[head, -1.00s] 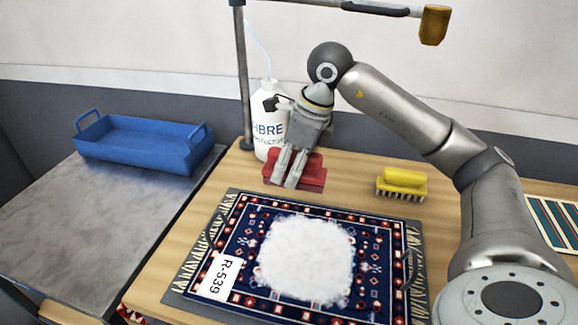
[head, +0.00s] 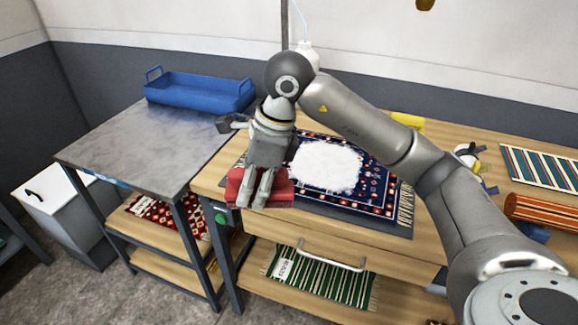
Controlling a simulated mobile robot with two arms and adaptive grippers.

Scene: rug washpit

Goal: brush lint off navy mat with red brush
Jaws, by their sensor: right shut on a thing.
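The navy mat (head: 378,185) with a red and white pattern lies on the wooden bench, on a dark grey pad. A white patch of lint (head: 326,166) covers its middle. My right gripper (head: 262,195) is shut on the red brush (head: 238,190). It holds the brush at the left front edge of the bench, in front of the mat's near left corner in the picture. The gripper covers part of the brush, and I cannot tell whether the brush touches anything. The arm hides part of the mat's far side. My left gripper is not in view.
A blue tray (head: 200,88) stands on the grey side table (head: 135,150). A yellow brush (head: 408,121) is mostly hidden behind my arm. A striped mat (head: 540,166) and a rolled orange rug (head: 540,212) lie at the right. A green striped rug (head: 320,280) lies on the shelf below.

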